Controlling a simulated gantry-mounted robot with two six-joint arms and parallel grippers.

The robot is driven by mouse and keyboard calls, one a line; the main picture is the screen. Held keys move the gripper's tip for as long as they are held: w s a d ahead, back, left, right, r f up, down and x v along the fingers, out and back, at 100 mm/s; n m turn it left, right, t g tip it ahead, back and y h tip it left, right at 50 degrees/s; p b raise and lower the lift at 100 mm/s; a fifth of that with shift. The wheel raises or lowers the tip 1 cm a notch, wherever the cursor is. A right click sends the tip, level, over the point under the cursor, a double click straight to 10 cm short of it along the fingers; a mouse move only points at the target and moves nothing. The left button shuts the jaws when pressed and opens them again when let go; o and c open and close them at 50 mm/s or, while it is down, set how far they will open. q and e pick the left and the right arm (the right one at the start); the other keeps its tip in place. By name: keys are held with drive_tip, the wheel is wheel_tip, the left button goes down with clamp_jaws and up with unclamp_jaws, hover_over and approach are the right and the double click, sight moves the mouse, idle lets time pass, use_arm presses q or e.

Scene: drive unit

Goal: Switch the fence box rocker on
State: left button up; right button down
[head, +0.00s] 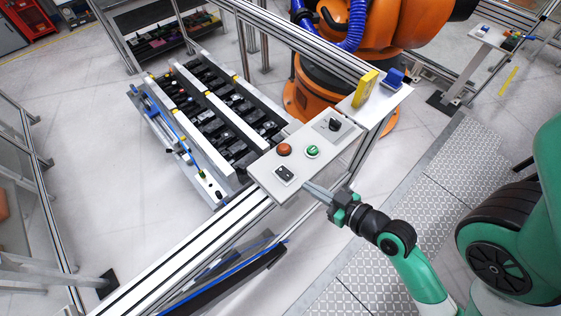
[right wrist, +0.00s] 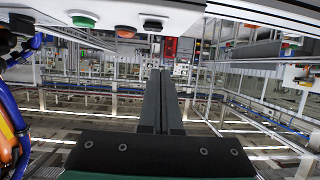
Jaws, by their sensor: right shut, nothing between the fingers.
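The fence box is a pale grey panel (head: 263,169) on the fence rail. Its black rocker (head: 284,173) sits near the left front corner; I cannot tell which way it is tipped. The rocker also shows at the top of the right wrist view (right wrist: 153,26). My right gripper (head: 308,187) is shut and empty, its fingertips just right of the rocker and close to the panel's front edge. In the right wrist view the closed fingers (right wrist: 160,75) point forward, below the panel's underside or edge. My left gripper is not in view.
A red button (head: 284,149), a green button (head: 313,151) and a black rotary switch (head: 334,124) share the panel. A yellow piece (head: 365,88) and a blue piece (head: 393,78) stand on a plate beyond. An orange robot (head: 345,45) stands behind the fence.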

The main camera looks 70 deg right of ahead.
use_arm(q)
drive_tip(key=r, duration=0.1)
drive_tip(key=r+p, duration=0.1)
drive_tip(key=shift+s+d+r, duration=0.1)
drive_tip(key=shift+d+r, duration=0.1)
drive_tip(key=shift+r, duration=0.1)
use_arm(e)
drive_tip(key=shift+s+d+r+m+g, duration=0.15)
drive_tip(key=shift+s+d+r, duration=0.15)
drive_tip(key=shift+r, duration=0.2)
drive_tip(key=shift+s+d+r+m+g, duration=0.15)
drive_tip(key=shift+s+r, duration=0.25)
drive_tip(key=shift+r, duration=0.1)
